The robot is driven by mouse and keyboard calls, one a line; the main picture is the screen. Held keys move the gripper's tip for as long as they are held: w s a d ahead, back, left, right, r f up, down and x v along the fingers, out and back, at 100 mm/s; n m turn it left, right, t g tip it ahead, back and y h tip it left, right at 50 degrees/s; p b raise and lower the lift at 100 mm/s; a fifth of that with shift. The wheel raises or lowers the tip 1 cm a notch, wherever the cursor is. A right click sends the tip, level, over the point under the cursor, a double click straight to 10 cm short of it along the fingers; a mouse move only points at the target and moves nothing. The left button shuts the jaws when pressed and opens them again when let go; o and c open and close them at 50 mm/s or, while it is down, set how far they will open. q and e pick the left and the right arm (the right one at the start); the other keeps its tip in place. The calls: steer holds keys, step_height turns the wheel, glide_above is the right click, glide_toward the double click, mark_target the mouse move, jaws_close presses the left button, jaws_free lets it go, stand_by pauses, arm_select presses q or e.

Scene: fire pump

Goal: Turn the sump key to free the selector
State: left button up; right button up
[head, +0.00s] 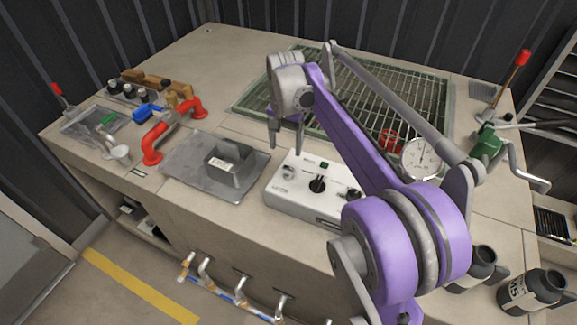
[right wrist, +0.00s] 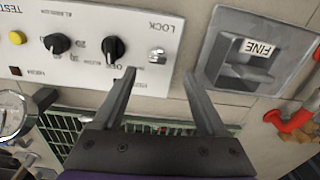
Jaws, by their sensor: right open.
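The white control box (head: 305,205) stands on the bench in the middle of the head view. The silver sump key (right wrist: 157,55) is beside the word LOCK on its panel, and a silver shape shows at the box's left end in the head view (head: 289,172). The black selector knob (right wrist: 113,48) sits next to it and also shows in the head view (head: 317,184). My right gripper (right wrist: 162,80) is open and empty, its fingertips just short of the key, apart from it. In the head view my right gripper (head: 285,138) hangs above the box's back left. My left gripper is out of view.
A grey tray with a block labelled FINE (right wrist: 257,45) lies left of the box in the head view. A red pipe handle (head: 165,135) stands farther left. A green grating (head: 375,95) lies behind; a dial gauge (head: 421,158) stands at right.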

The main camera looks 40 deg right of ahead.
mark_target(288, 167)
steer(key=shift+m, duration=0.4)
steer(key=f, duration=0.3)
steer(key=d+f, duration=0.1)
steer(key=f, duration=0.6)
steer(key=shift+w+d+f+b, duration=0.15)
steer(key=shift+w+f+b, duration=0.15)
jaws_close()
